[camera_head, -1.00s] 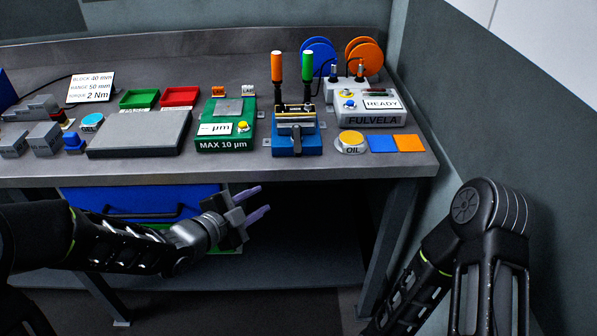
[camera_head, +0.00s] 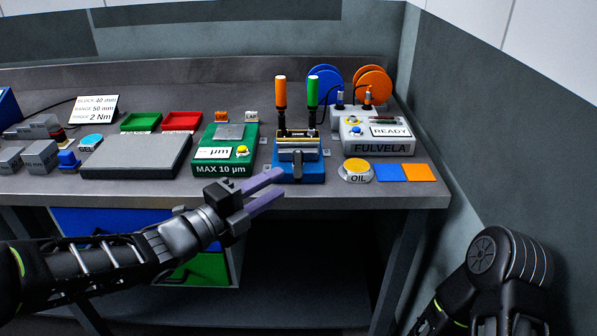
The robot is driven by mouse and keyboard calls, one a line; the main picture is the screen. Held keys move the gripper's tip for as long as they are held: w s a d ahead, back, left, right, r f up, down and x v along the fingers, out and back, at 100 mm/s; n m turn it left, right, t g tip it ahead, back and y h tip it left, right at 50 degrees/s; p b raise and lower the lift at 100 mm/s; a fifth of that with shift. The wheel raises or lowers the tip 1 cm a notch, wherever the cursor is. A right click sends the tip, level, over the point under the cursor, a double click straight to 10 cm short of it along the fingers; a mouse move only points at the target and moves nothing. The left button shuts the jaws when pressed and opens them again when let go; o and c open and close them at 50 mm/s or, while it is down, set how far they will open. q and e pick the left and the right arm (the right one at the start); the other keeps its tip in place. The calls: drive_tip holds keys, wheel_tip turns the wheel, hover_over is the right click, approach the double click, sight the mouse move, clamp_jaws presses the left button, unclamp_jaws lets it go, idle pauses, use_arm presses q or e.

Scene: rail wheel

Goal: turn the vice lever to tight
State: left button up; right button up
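The blue vice (camera_head: 311,172) stands near the front edge of the bench, right of the green gauge box. Its dark lever (camera_head: 298,165) hangs roughly upright at the front face. My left gripper (camera_head: 280,187) is in front of the bench edge, just left of and below the vice, with its two purple fingers pointing right. The fingers are apart with nothing between them, and no contact with the lever shows. My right arm (camera_head: 505,265) shows at the lower right, and its gripper is out of the picture.
The green gauge box (camera_head: 224,170) stands left of the vice, and the yellow OIL button (camera_head: 357,166) stands right of it. Orange- and green-handled tools (camera_head: 281,95) rise behind the vice.

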sight(298, 169)
use_arm(q)
drive_tip(key=x, duration=0.7)
drive_tip(key=shift+w+d+f, duration=0.1)
drive_tip(key=shift+w+d, duration=0.05)
drive_tip(key=shift+d, duration=0.05)
drive_tip(key=shift+c, duration=0.5)
clamp_jaws()
idle(0.7)
